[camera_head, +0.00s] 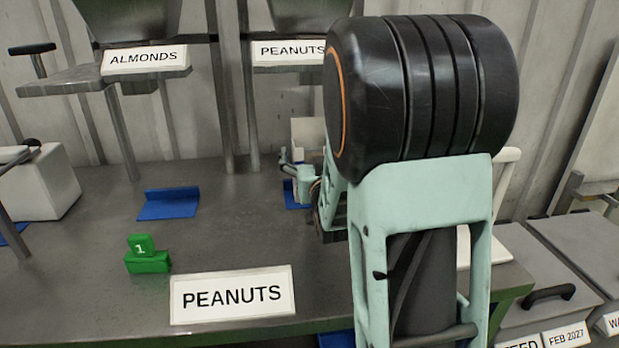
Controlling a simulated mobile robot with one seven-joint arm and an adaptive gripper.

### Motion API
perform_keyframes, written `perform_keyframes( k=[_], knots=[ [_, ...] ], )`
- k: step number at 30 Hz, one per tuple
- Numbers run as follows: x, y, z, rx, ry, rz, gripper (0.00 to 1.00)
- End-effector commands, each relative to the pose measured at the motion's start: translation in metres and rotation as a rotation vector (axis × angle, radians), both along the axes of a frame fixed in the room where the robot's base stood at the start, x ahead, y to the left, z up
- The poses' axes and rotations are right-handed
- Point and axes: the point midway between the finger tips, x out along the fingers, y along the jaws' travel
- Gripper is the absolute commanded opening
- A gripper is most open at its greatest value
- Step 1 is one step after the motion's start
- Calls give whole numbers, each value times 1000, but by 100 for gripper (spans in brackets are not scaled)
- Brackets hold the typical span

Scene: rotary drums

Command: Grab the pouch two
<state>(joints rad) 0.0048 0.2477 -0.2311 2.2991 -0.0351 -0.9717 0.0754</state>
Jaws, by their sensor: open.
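I cannot make out a pouch marked two in the head view; my arm covers the right part of the table. A small green stand marked 1 (148,255) is on the grey table (230,235) at the left. My gripper (288,168) shows only in part, to the left of my arm. It is open and points left above the table, near a blue pad (295,196). I see nothing between its fingers. A pale box-like thing (308,132) shows behind it, partly hidden.
Another blue pad (168,203) lies left of the gripper. A PEANUTS sign (232,295) stands at the table's front edge. Hoppers with ALMONDS (145,60) and PEANUTS (288,53) signs are above, on metal posts. Grey lidded bins (585,250) stand at right.

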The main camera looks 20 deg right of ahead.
Motion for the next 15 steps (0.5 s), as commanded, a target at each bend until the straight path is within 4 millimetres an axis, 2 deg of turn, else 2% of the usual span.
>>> perform_keyframes(
  k=[5, 15],
  knots=[
    [0, 0, 0, 0, 0, 0, 86],
    [0, 0, 0, 0, 0, 0, 49]
  ],
)
